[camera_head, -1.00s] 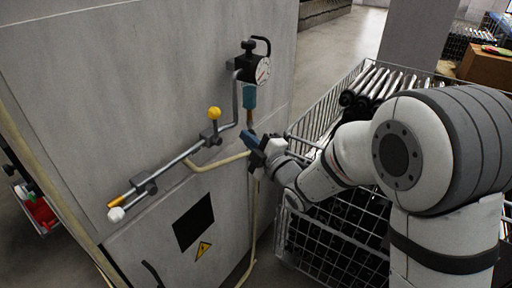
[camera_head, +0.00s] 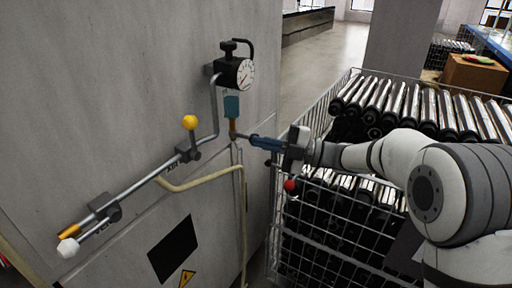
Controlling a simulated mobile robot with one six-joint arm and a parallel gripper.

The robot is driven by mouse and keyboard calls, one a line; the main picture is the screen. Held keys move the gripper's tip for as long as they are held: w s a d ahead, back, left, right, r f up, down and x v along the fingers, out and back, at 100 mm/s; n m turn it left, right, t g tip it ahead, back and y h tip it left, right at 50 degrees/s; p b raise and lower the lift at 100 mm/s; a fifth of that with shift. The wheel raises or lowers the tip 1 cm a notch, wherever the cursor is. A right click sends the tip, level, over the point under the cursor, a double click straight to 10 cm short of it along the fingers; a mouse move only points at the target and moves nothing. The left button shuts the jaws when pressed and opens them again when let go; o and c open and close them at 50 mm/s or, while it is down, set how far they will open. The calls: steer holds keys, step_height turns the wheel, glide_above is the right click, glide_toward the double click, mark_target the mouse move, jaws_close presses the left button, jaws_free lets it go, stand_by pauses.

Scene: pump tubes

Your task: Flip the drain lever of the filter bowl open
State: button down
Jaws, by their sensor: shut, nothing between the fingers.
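The filter bowl (camera_head: 232,106) is a small teal cylinder below the black regulator with its round gauge. A brass-coloured drain fitting (camera_head: 233,128) hangs under it. My gripper (camera_head: 239,136) reaches in from the right, with its blue fingers shut and empty. Its tips are right beside the lower end of the fitting; I cannot tell whether they touch it. The drain lever is not clearly distinguishable here, and the fingers may cover part of it. A red ball knob (camera_head: 290,185) shows below my gripper; what it is attached to is unclear.
The gauge (camera_head: 246,73) sits above the bowl. A pipe with a yellow knob (camera_head: 190,122) and a white knob (camera_head: 68,248) runs down the grey cabinet (camera_head: 120,80). A beige hose (camera_head: 205,178) hangs below. A wire basket (camera_head: 300,240) of tubes stands close on the right.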

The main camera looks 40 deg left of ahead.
steer(key=shift+w+a, duration=0.2)
steer(key=shift+w, duration=0.2)
stand_by(0.3)
